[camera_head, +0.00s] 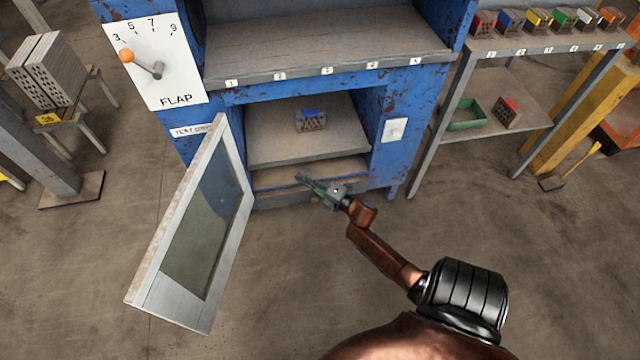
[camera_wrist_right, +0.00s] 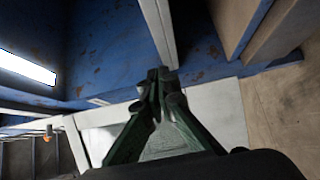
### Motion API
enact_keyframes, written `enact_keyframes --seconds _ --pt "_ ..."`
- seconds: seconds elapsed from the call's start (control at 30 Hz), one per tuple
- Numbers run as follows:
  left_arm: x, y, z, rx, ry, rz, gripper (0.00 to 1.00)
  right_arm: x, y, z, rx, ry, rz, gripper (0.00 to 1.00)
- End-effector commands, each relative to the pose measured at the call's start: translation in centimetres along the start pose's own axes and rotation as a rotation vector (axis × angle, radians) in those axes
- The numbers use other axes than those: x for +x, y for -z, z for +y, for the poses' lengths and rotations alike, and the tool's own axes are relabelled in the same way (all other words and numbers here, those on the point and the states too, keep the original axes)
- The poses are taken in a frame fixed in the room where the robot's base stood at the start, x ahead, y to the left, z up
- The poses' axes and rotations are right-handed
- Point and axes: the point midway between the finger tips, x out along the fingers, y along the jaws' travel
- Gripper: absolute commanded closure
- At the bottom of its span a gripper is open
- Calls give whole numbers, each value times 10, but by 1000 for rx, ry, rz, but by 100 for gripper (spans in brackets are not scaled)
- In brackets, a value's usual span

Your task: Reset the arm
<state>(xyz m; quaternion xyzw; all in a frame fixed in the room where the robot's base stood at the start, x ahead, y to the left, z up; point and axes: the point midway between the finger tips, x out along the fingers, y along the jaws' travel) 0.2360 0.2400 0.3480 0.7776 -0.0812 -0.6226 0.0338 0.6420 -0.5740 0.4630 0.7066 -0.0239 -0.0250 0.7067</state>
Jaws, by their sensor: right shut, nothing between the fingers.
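My right gripper (camera_head: 308,183) is in front of the blue machine's lower opening in the head view, with its arm coming in from the lower right. Its fingers are together and hold nothing. In the right wrist view the closed fingertips (camera_wrist_right: 158,76) point toward blue panels and a pale frame edge. My left gripper is not in the head view. A hollow brick with a blue mark (camera_head: 311,120) sits on the shelf inside the machine, beyond the gripper and apart from it.
The glazed flap door (camera_head: 150,235) stands open, left of my right gripper. A dial panel (camera_head: 155,60) labelled FLAP is at upper left. A grey rack (camera_head: 490,130) at right holds several bricks and a green tray (camera_head: 467,114). Stacked blocks (camera_head: 45,70) stand at far left. Floor in front is clear.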

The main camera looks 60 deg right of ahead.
Motion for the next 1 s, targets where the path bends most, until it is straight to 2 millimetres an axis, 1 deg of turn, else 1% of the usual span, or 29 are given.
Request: enact_keyframes --seconds 0.03,0.1,0.2,0.3,0.4,0.73,0.87,0.97,1.0 --pt "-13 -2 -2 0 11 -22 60 -11 1 5 2 -3 0 100" --pt "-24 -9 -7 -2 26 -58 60 -23 2 4 3 -3 2 100" --pt "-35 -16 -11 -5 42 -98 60 -37 3 3 3 -2 3 100" --pt "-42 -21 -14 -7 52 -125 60 -46 3 2 1 -2 4 100" --pt "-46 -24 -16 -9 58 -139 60 -52 2 0 1 -2 3 100" --pt "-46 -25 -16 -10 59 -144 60 -56 3 -4 17 14 -7 100" --pt "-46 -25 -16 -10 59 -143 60 -70 7 -19 105 93 -67 100" --pt "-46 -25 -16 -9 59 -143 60 -91 16 -39 233 198 -152 100" --pt "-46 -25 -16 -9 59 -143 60 -103 22 -48 295 247 -192 100"
